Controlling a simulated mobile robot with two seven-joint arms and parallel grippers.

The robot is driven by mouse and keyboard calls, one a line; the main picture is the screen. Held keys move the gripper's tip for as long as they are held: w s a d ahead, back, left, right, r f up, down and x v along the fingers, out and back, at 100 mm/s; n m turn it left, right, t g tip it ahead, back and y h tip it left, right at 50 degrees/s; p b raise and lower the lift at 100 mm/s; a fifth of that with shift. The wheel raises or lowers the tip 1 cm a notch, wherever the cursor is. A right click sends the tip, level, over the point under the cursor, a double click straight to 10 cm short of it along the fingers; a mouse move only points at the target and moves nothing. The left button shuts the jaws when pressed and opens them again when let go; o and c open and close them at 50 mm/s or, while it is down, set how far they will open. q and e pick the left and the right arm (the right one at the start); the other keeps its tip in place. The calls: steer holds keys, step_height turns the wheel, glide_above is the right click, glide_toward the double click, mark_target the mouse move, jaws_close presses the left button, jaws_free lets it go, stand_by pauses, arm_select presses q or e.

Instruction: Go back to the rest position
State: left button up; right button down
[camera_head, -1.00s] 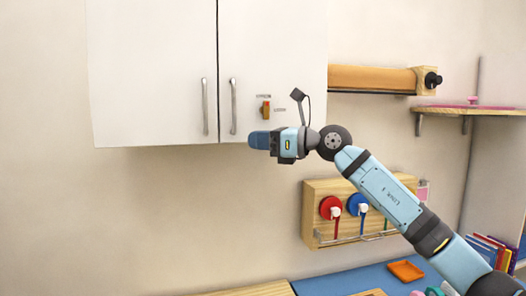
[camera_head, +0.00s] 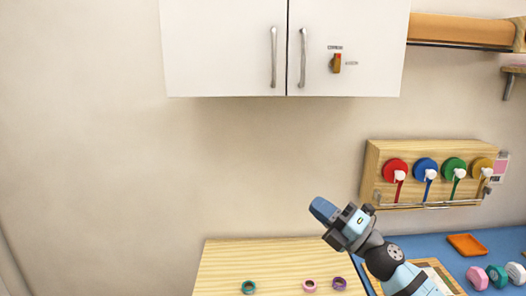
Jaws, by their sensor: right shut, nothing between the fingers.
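My right gripper (camera_head: 322,210) is in the lower middle-right of the head view, at the end of my light-blue arm that comes in from the lower right. Its blue fingers are together and hold nothing. It points up and to the left, in front of the bare wall, above the back of the wooden board in the picture. It appears clear of the cabinet and of the dispenser rack. My left gripper is not in view.
A white cabinet (camera_head: 225,50) hangs above. A wooden rack (camera_head: 373,165) with coloured round dispensers is on the right wall. On the wooden surface (camera_head: 235,262) lie a teal ring (camera_head: 248,287), a pink ring (camera_head: 310,286) and a purple ring (camera_head: 339,283). An orange tray (camera_head: 467,245) sits on the blue surface (camera_head: 508,238).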

steer(key=s+d+f+m+h+p, duration=0.1)
steer(key=s+d+f+m+h, duration=0.1)
steer(key=s+f+m+h, duration=0.55)
steer(key=s+d+f+m+t+h+p, duration=0.15)
steer(key=s+f+m, duration=0.35)
steer(key=f+m, duration=0.6)
steer(key=s+d+f+m+h, duration=0.3)
steer(key=s+f+m+h, duration=0.25)
steer(key=f, duration=0.75)
steer(key=s+f+m+g, duration=0.4)
steer(key=s+f, duration=0.4)
steer(key=s, duration=0.4)
steer(key=shift+s+d+h+p, duration=0.25)
steer(key=shift+d+h+p, duration=0.1)
steer(key=shift+p, duration=0.1)
